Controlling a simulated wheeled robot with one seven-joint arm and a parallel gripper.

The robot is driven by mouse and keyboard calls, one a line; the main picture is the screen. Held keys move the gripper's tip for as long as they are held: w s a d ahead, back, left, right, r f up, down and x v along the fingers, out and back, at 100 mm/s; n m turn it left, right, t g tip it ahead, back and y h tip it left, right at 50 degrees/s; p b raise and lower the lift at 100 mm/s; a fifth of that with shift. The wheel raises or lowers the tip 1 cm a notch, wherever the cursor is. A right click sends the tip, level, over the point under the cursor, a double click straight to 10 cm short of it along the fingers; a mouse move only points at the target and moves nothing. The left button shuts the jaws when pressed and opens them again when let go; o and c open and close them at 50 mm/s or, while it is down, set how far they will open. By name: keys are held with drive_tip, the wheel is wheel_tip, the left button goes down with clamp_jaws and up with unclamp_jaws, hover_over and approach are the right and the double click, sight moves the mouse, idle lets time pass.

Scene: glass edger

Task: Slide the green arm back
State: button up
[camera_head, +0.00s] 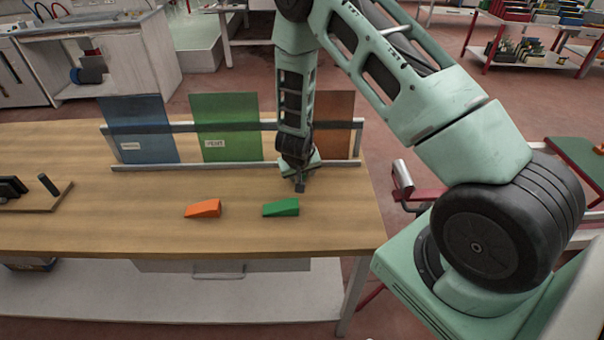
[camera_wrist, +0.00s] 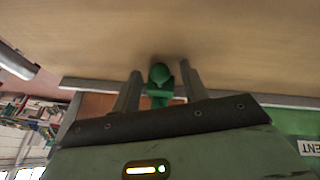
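A green arm with a rounded knob end (camera_wrist: 160,74) shows between my gripper's two fingers in the wrist view. My gripper (camera_head: 300,184) points down over the table just in front of the rack, before the orange-brown panel. In the wrist view my gripper (camera_wrist: 160,82) has its fingers apart, one on each side of the green arm. A gap shows at the left finger; the right finger is very close, and contact there is unclear. In the head view my gripper and forearm hide most of the arm.
The rack (camera_head: 185,166) holds a blue panel (camera_head: 141,125), a green panel (camera_head: 226,120) and an orange-brown panel (camera_head: 335,110). An orange wedge (camera_head: 203,209) and a green wedge (camera_head: 281,207) lie in front on the wooden table (camera_head: 120,225). A dark tool board (camera_head: 40,200) lies left.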

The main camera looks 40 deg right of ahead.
clamp_jaws()
drive_tip(key=s+d+b, duration=0.2)
drive_tip(key=s+d, duration=0.1)
drive_tip(key=d, duration=0.1)
drive_tip(key=s+d+b, duration=0.3)
drive_tip(key=d, duration=0.2)
drive_tip(key=s+d+b, duration=0.3)
drive_tip(key=d, duration=0.1)
drive_tip(key=shift+d, duration=0.25)
drive_tip(key=shift+s+d, duration=0.35)
drive_tip(key=shift+d, duration=0.2)
drive_tip(key=shift+o, duration=0.7)
unclamp_jaws()
drive_tip(key=shift+s+d, duration=0.1)
drive_tip(key=shift+r, duration=0.1)
